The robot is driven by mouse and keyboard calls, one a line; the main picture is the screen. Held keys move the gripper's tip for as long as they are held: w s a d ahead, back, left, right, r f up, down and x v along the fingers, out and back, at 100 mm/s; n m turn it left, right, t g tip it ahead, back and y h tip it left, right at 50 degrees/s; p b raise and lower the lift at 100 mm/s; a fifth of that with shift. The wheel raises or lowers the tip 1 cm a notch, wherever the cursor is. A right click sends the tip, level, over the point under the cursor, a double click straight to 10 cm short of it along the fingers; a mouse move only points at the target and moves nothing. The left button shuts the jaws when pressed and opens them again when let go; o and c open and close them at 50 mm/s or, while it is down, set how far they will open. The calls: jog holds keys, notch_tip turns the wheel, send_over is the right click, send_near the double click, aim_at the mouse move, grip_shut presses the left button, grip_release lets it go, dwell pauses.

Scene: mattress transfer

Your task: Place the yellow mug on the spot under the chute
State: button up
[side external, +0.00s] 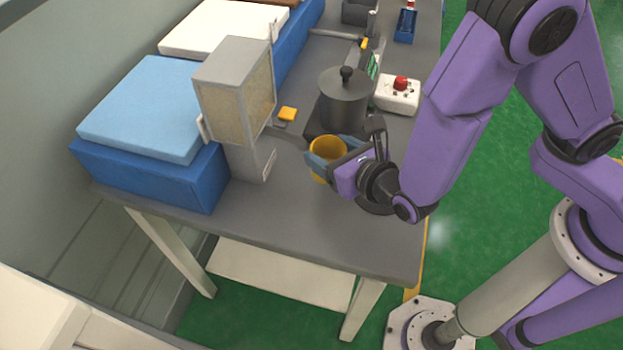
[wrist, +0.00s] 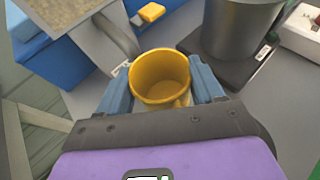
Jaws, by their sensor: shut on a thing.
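The yellow mug (side external: 326,147) is upright with its mouth facing up, and it also shows in the wrist view (wrist: 160,76). My gripper (wrist: 160,90) is shut on the mug, with a blue-grey finger on each side of it. In the side external view my gripper (side external: 335,155) holds the mug at the front of the grey table; I cannot tell whether the mug touches the tabletop. The chute (side external: 290,141) is a grey curved spout from the dispenser (side external: 235,90), and it shows in the wrist view (wrist: 118,36) just beyond the mug to the left. The spot under it is not clearly visible.
A dark lidded pot (side external: 343,100) stands on a dark base right behind the mug. A white box with a red button (side external: 398,93) is to its right. Blue mattresses (side external: 145,105) are at left. The table front is clear.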

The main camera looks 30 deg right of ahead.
aim_at(317, 177)
jog(key=a, duration=0.1)
jog(key=f+n+y, duration=0.1)
jog(key=a, duration=0.1)
jog(key=shift+s+a+f+n+y, duration=0.3)
jog(key=shift+a+f+y, duration=0.05)
jog(key=shift+y, duration=0.05)
jog(key=shift+w+r, duration=0.1)
jog(key=shift+w, duration=0.45)
jog(key=shift+w+n+g+y, duration=0.4)
jog(key=shift+w+n+y, duration=0.35)
jog(key=shift+w, duration=0.45)
jog(key=shift+f+y, duration=0.25)
jog(key=shift+f, duration=1.3)
jog(key=shift+d, duration=0.1)
jog(key=o, duration=1)
jog(key=shift+f, duration=0.1)
